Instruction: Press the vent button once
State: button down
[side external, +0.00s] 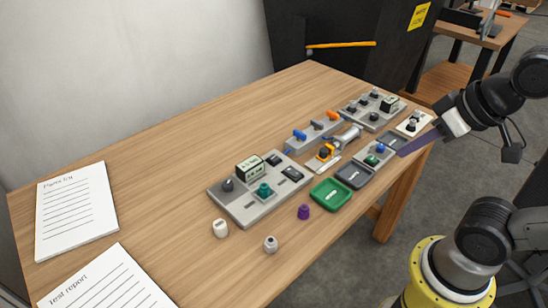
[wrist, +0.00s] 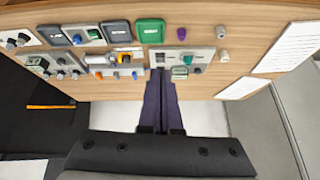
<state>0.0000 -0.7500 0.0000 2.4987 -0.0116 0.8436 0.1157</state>
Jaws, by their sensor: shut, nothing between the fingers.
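No label reading "vent" is legible, so I cannot tell which control is the vent button. A small grey panel (side external: 366,164) carries a green button (side external: 371,160) and a blue button (side external: 380,149); it also shows at the upper left of the wrist view (wrist: 88,37). A larger grey panel (side external: 242,212) holds a teal knob (side external: 264,190), a dark knob and black switches; the teal knob shows in the wrist view (wrist: 187,59). My gripper (side external: 400,154) is shut and empty, its purple fingers pointing left near the small panel in the side view. Contact cannot be told. Its fingers show in the wrist view (wrist: 160,71).
A green tray (side external: 316,203) and dark tray (side external: 347,184) lie at the front edge. A row of blue and orange levers (side external: 315,133), a back panel (side external: 358,112) and a white box (side external: 411,131) stand nearby. Loose caps and papers (side external: 77,210) lie left; the rear left tabletop is clear.

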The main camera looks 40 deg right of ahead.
jog(key=w+d+r+m+t, duration=0.1)
jog(key=w+r+m+t, duration=0.2)
jog(key=w, duration=0.8)
jog(key=w+d+r+m+t, duration=0.1)
jog(key=w+r+m+t, duration=0.2)
jog(key=w, duration=0.8)
jog(key=w+a+f+g, duration=0.1)
jog(key=w+f, duration=0.5)
jog(key=f, duration=0.3)
jog(key=w+f+g+y, duration=0.1)
jog(key=w+f+g, duration=0.1)
jog(key=w+f, duration=0.5)
jog(key=shift+a+f+m, duration=0.3)
jog(key=shift+a+f, duration=0.1)
jog(key=shift+f, duration=1.15)
